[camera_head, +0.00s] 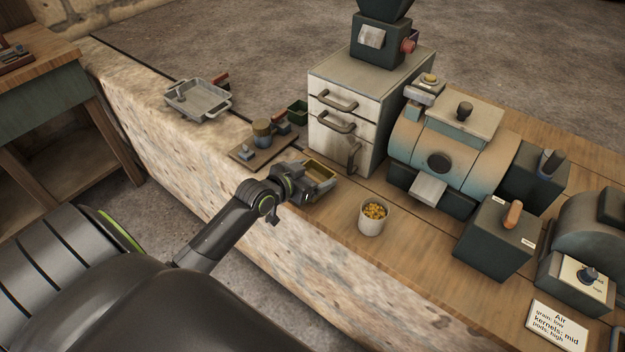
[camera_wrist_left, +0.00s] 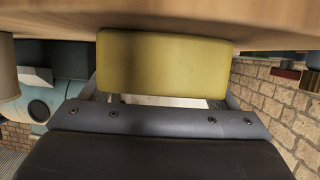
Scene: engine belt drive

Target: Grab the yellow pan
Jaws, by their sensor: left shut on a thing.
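The yellow pan (camera_head: 321,174) is a small open tray on the wooden counter, left of the middle in the head view. My left gripper (camera_head: 303,183) reaches it from the lower left and is shut on its near side. In the left wrist view the pan's yellow wall (camera_wrist_left: 162,62) fills the space between the gripper's fingers. The gripper partly hides the pan in the head view. Whether the pan touches the counter cannot be told. My right gripper is not in view.
A cup of yellow kernels (camera_head: 373,217) stands right of the pan. A drawer cabinet (camera_head: 345,125) and a blue drum machine (camera_head: 450,150) stand behind. A board with small tools (camera_head: 262,150) and a grey tray (camera_head: 198,101) lie to the left. The counter's front edge is close.

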